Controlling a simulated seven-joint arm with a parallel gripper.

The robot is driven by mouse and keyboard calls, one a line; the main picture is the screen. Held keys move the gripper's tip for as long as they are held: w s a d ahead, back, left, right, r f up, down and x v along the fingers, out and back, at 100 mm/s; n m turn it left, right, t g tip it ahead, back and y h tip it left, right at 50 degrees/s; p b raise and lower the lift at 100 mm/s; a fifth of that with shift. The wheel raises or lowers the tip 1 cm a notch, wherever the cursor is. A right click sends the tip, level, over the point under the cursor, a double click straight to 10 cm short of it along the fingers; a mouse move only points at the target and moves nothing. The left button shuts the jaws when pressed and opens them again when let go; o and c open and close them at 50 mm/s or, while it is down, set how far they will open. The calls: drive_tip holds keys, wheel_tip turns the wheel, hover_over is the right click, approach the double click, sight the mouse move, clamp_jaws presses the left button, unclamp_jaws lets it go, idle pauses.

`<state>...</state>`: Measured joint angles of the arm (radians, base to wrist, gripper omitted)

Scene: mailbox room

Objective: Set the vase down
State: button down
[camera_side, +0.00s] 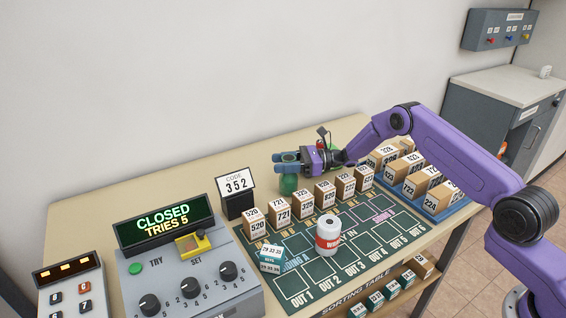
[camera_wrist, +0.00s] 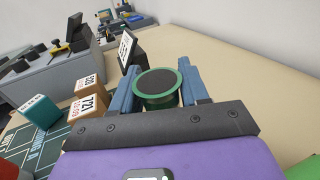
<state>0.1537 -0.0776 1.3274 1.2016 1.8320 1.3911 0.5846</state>
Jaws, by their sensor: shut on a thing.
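The green vase is between my gripper's blue fingers; its round rim and dark opening (camera_wrist: 157,85) face the wrist camera. In the side view the vase's lower part (camera_side: 288,184) shows below the fingers, upright, behind the row of boxes. My gripper (camera_side: 288,160) is shut on the vase; its fingers (camera_wrist: 158,88) press on both sides of it. I cannot tell whether the vase's base touches the table (camera_side: 130,193).
Numbered boxes (camera_side: 283,209) stand in a row in front of the vase. A code sign (camera_side: 236,184) stands to its left. Bare tabletop lies behind the vase.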

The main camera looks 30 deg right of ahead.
drive_tip(key=c, duration=0.6)
unclamp_jaws()
drive_tip(key=shift+o, duration=0.2)
drive_tip(key=shift+d+r, duration=0.15)
drive_tip(key=shift+d, duration=0.05)
drive_tip(key=v, duration=0.7)
drive_tip(key=shift+s, duration=0.1)
